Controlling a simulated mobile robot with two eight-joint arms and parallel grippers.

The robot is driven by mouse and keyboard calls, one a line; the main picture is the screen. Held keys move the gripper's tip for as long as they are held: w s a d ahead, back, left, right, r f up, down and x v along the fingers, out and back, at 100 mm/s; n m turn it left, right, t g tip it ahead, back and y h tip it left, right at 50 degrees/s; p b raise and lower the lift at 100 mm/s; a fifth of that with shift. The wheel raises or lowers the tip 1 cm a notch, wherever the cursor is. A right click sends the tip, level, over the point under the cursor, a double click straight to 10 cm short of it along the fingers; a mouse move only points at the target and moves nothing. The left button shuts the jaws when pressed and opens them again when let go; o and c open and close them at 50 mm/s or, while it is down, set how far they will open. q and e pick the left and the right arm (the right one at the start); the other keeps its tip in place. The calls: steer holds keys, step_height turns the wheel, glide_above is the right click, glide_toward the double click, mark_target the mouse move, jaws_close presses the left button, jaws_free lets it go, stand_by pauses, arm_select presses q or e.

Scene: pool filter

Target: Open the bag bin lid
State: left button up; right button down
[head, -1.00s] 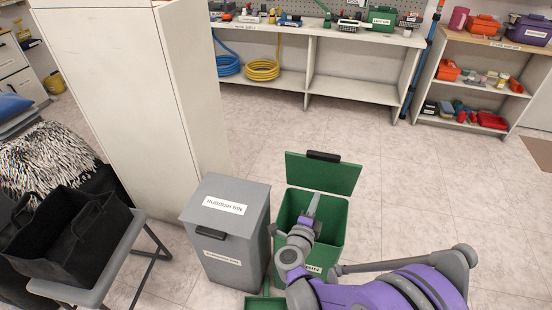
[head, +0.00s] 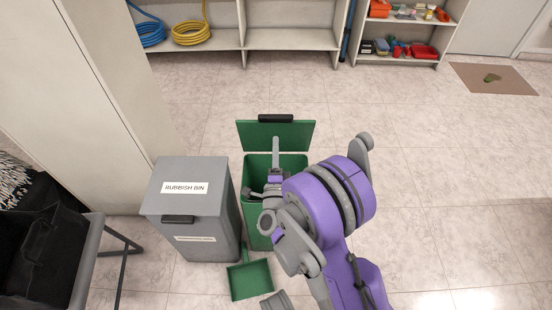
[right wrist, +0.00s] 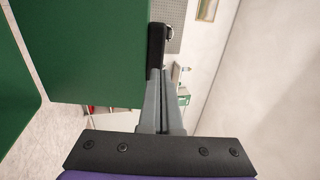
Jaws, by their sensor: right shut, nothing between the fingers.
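The green bin (head: 293,167) stands on the floor with its green lid (head: 298,134) raised at the back. I take it for the bag bin; its label is hidden behind my arm. The lid has a black handle (head: 276,118) on its top edge. My right gripper (head: 276,142) is shut and empty, above the bin's mouth and in front of the lid. In the right wrist view, the gripper's fingers (right wrist: 157,78) end close to the black handle (right wrist: 157,42), beside the green lid (right wrist: 85,45); I cannot tell whether they touch.
A grey rubbish bin (head: 185,185), lid closed, stands left of the green bin. A green dustpan (head: 250,280) lies in front. A tall cabinet (head: 105,100) and a black bag (head: 45,255) are at the left. Floor to the right is clear.

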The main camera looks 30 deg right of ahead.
mark_target(275, 120)
steer(key=x, duration=0.6)
steer(key=shift+w+a+f, duration=0.1)
steer(key=shift+f, duration=0.05)
steer(key=shift+g+y, duration=0.4)
steer(key=shift+g, duration=0.1)
steer(key=x, duration=0.2)
steer(key=p+x, duration=0.1)
steer(key=x, duration=0.1)
steer(key=r+p+x, duration=0.1)
steer(key=x, duration=0.1)
steer(key=shift+w, duration=0.3)
arm_select(q)
step_height(275, 120, up, 2)
steer(key=shift+s+r, duration=0.1)
arm_select(e)
steer(key=shift+w+d, duration=0.15)
steer(key=shift+d, duration=0.1)
